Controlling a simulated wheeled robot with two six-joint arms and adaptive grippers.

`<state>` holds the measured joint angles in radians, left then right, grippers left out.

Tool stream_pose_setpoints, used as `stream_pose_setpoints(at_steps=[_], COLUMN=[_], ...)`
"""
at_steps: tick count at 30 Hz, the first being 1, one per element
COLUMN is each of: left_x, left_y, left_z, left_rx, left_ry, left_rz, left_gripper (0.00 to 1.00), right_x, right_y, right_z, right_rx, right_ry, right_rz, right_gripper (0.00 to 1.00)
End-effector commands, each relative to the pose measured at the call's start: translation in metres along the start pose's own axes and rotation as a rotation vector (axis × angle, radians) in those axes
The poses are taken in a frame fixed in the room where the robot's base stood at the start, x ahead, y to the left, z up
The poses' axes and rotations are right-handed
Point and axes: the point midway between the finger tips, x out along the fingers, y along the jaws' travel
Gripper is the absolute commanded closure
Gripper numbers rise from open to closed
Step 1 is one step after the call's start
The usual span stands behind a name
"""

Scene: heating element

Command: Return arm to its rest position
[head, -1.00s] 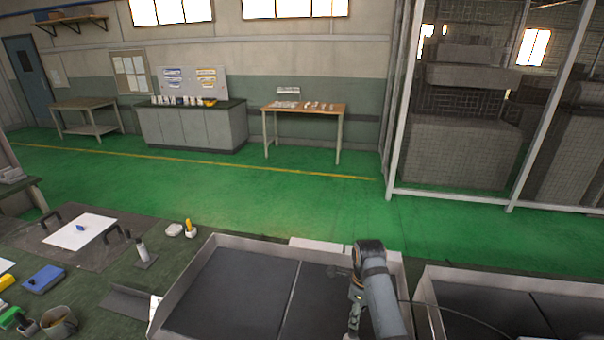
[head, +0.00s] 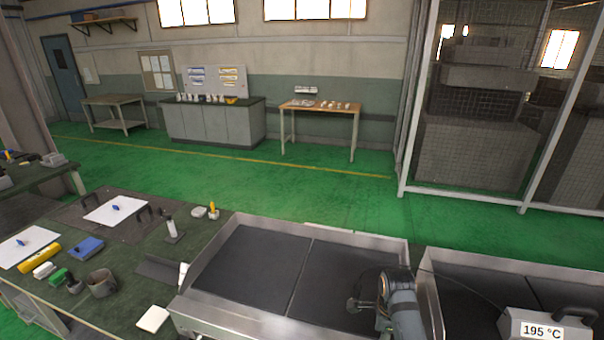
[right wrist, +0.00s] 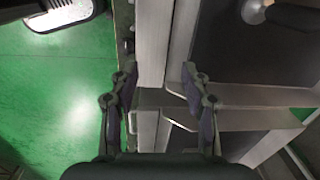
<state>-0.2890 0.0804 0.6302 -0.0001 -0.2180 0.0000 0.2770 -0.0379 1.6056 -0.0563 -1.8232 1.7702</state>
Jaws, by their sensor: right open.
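My right arm (head: 400,300) reaches over the right front part of a metal tray with two dark plates (head: 340,282) in the head view. I cannot make out its fingers clearly there. In the right wrist view my right gripper (right wrist: 157,82) is open, its two fingers apart with nothing held between them. Metal rims (right wrist: 152,45) of the trays lie below and between the fingers. My left gripper is not in view.
A second dark-plated tray (head: 463,292) stands on the right, with a box reading 195 °C (head: 543,326) in front. Green floor lies behind.

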Motion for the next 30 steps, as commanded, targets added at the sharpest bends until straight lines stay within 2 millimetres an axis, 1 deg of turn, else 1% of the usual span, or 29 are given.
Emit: stream_pose_setpoints(at_steps=[1, 5, 11, 12, 15, 18, 24, 30], left_x=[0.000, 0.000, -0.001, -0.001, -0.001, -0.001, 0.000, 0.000], left_y=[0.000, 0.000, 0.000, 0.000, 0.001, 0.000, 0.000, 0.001], left_z=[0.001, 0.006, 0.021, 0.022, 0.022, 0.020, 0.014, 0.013], left_rx=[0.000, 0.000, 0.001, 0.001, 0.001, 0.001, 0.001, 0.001], left_ry=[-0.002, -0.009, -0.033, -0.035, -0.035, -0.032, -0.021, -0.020], left_rz=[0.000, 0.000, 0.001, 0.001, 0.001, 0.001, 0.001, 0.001], left_gripper=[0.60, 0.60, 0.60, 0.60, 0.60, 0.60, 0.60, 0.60], right_x=[0.004, 0.011, 0.012, 0.010, 0.004, -0.005, -0.023, -0.043], right_y=[0.009, 0.032, 0.081, 0.090, 0.112, 0.130, 0.160, 0.184], right_z=[-0.006, -0.020, -0.045, -0.049, -0.057, -0.062, -0.069, -0.071], right_rx=[-0.062, -0.287, -0.750, -0.849, -1.073, -1.263, -1.582, -1.859], right_ry=[0.004, 0.015, 0.065, 0.078, 0.110, 0.141, 0.200, 0.255], right_rz=[-0.009, -0.041, -0.101, -0.112, -0.134, -0.150, -0.170, -0.183], right_gripper=[0.53, 0.53, 0.53, 0.53, 0.53, 0.53, 0.53, 0.53])
